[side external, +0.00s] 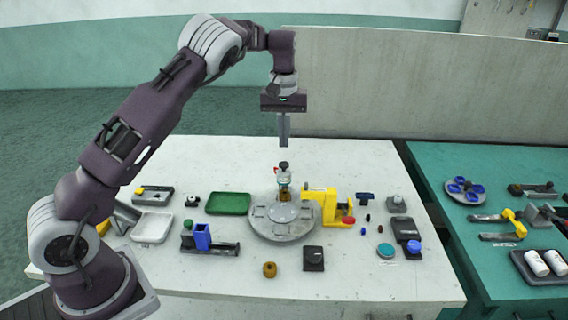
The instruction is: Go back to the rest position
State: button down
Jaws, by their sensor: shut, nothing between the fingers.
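My gripper (284,143) hangs pointing down above the white table, with its fingers together and nothing between them. Under it, apart from it, a small pump bottle (284,191) with an amber lower part and a dark top stands upright on a round grey turntable (272,231). There is a clear gap between my fingertips and the bottle's top.
A yellow fixture (321,198) stands right of the turntable. A green tray (229,204), a white tray (152,227) and a blue block fixture (202,238) lie to the left. A grey partition (420,85) stands behind. A green table (445,160) is at right.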

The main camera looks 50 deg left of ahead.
jog(key=s+d+r+m+t+h, duration=0.1)
jog(key=s+d+r+m+t, duration=0.1)
jog(key=s+d+r, duration=0.5)
jog(key=s+d+r+m+t+h, duration=0.15)
jog(key=s+d+r, duration=0.25)
jog(key=s+r, duration=0.65)
jog(key=s+d+f+m+t+y, duration=0.1)
jog(key=s+d+f+m, duration=0.1)
jog(key=s, duration=0.7)
jog(key=s+d+f+m+t+y, duration=0.1)
jog(key=s+d+f+m, duration=0.1)
jog(key=s, duration=0.7)
jog(key=shift+f+m, duration=0.75)
jog(key=shift+f, duration=0.15)
jog(key=shift+y, duration=0.25)
